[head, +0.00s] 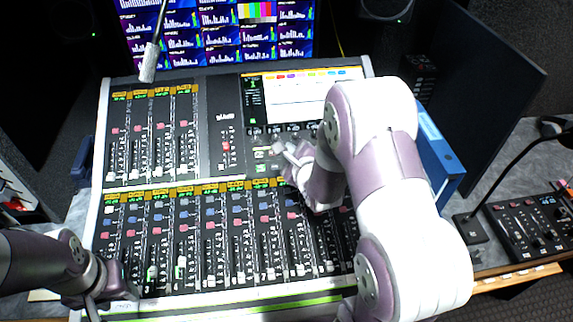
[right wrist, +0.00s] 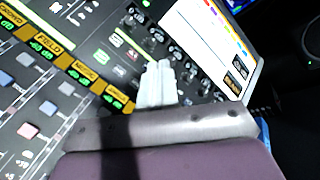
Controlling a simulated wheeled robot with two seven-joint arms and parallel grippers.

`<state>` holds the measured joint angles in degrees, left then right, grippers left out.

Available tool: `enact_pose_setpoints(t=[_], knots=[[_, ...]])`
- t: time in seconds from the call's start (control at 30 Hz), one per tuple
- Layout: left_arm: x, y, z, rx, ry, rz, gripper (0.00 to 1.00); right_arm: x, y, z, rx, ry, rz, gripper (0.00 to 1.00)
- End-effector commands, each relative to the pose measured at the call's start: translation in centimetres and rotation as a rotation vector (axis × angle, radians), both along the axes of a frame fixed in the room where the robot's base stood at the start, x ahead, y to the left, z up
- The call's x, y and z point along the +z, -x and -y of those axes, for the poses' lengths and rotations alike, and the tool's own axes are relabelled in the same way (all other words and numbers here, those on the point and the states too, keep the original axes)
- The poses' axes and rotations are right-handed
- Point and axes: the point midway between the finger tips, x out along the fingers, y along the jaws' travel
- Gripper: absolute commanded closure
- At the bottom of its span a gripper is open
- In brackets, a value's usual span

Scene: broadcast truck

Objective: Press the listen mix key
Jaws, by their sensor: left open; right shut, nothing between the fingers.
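The mixing console (head: 222,180) fills the middle of the head view. My right gripper (head: 281,148) is shut and empty over the console's centre section, below the screen. In the right wrist view its closed fingertips (right wrist: 158,68) point at a group of small keys and knobs. Green-lit keys (head: 262,153) lie just left of the fingertips; they also show in the right wrist view (right wrist: 117,41). The labels are too small to read, so I cannot tell which key is listen mix, or whether the fingertips touch the panel. My left gripper (head: 93,303) is open at the console's front left corner.
The console screen (head: 300,98) stands above the keys, with a row of knobs (right wrist: 188,75) nearby. Fader strips (head: 215,235) spread across the front. A gooseneck microphone (head: 149,62) hangs over the back left. A blue binder (head: 440,150) and a small control panel (head: 530,228) are at right.

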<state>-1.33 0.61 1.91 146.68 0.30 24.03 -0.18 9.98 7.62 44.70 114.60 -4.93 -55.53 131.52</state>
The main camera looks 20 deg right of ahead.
Motion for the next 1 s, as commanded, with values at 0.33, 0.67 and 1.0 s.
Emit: enact_pose_setpoints(t=[0.33, 0.67, 1.0], knots=[[-2.8, 0.0, 0.0, 0.0, 0.0, 0.0, 0.53, -3.1, -0.9, 0.3, 0.001, 0.002, -0.002, 1.0], [-6.3, 0.0, 0.0, 0.0, 0.0, 0.0, 0.53, -7.2, -2.7, 0.7, 0.001, 0.002, -0.003, 1.0], [-7.2, 0.0, 0.0, 0.0, 0.0, 0.0, 0.53, -8.2, -3.3, 0.9, 0.001, 0.003, -0.002, 1.0]])
